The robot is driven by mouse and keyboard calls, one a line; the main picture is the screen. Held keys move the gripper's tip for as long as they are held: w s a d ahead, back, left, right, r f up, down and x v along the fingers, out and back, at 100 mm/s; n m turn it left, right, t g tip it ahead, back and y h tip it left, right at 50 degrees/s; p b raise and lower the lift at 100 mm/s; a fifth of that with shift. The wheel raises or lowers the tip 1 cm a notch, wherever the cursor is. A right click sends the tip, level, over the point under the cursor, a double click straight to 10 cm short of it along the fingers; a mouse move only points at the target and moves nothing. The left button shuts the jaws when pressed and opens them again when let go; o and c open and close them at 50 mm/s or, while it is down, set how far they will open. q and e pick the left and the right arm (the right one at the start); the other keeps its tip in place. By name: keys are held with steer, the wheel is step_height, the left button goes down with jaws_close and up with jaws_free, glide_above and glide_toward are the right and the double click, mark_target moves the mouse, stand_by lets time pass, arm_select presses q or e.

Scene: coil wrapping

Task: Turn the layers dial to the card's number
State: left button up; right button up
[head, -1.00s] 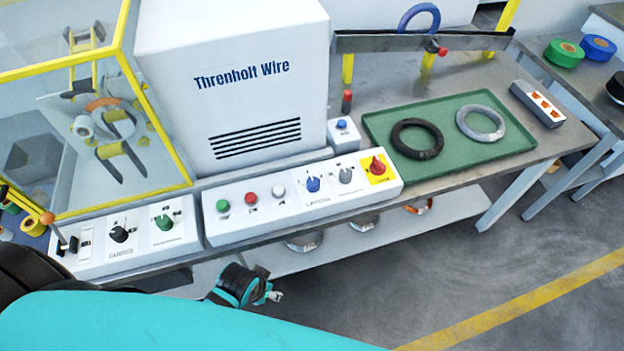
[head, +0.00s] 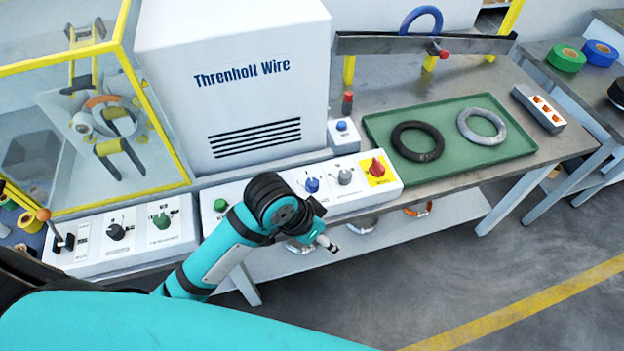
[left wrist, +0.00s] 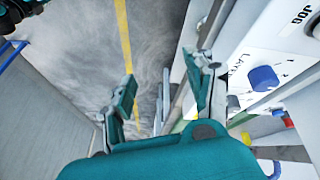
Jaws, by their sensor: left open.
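The layers dial, a blue knob (head: 312,185), sits on the white front panel (head: 353,200), left of a grey knob. It also shows at the right of the left wrist view (left wrist: 264,79), beside partly readable lettering and scale marks. My left gripper (head: 328,244) hangs just in front of the panel's edge, below the dial and apart from it. In the left wrist view its fingers (left wrist: 162,95) are spread with nothing between them. I cannot make out a card with a number. My right gripper is not in view.
A red knob on yellow (head: 377,168) is at the panel's right end, a green button (head: 221,205) at its left. My left arm hides the buttons between. A green tray (head: 455,172) holds a black and a grey coil. Open floor lies in front of the table.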

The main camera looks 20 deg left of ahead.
arm_select(q)
steer(key=w+d+r+m, duration=0.2)
steer(key=w+r, duration=0.1)
steer(key=w, duration=0.1)
step_height(320, 180, up, 12)
steer(key=m+g+y, duration=0.1)
steer(key=g+y, duration=0.2)
steer(key=y, duration=0.1)
glide_above(312, 182)
step_height(312, 182, down, 17)
steer(key=shift+f+p, duration=0.1)
steer(key=shift+p, duration=0.85)
steer(key=shift+c, duration=0.4)
jaws_close()
